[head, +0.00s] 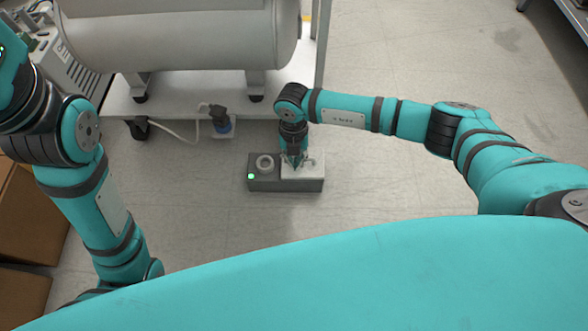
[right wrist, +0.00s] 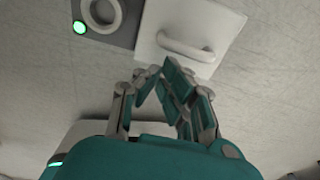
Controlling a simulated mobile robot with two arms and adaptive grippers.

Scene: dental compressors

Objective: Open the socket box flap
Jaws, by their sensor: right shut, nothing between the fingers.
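The socket box (head: 262,185) is a grey box on the floor, with a lit green light and a round ring-shaped socket at its left. Its white flap (head: 303,172) covers the right part and looks closed. In the right wrist view the flap (right wrist: 168,28) carries a raised curved handle (right wrist: 186,47). My right gripper (head: 294,163) is over the flap, pointing down. In the right wrist view its fingertips (right wrist: 160,72) are together and empty, close to the flap's edge beside the handle; contact cannot be told. The left arm shows, but its gripper is out of view.
A large grey tank (head: 180,35) stands on a wheeled white cart (head: 180,95) behind the box. A blue and black plug (head: 220,120) with a pale cable stands on the floor by the cart. Cardboard boxes (head: 28,210) are at the left. The floor right of the box is clear.

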